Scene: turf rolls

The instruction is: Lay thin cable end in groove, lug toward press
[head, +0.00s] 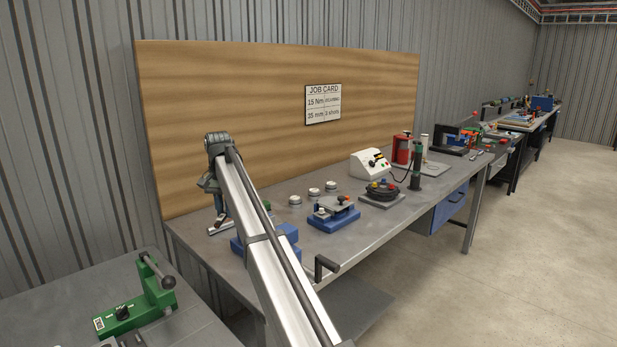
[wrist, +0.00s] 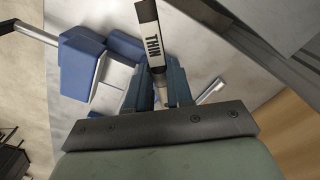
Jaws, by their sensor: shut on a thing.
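My gripper (wrist: 163,90) is shut on the thin cable end (wrist: 153,45), a dark piece with a white label reading THIN. A pale metal part of it shows between the fingers; I cannot tell which end is the lug. A blue device with pale grey faces (wrist: 85,62) lies left of the fingers in the wrist view, with a rod handle (wrist: 35,33). I cannot make out a groove. In the head view my gripper (head: 217,208) is over the bench's left end, and the blue device (head: 283,233) is partly hidden by my arm.
A short silver piece (head: 220,228) shows below my gripper on the steel bench (head: 185,235). A blue fixture (head: 333,218) and several round pale pieces (head: 314,192) stand to the right. A green lever tool (head: 150,290) sits on the nearer left bench.

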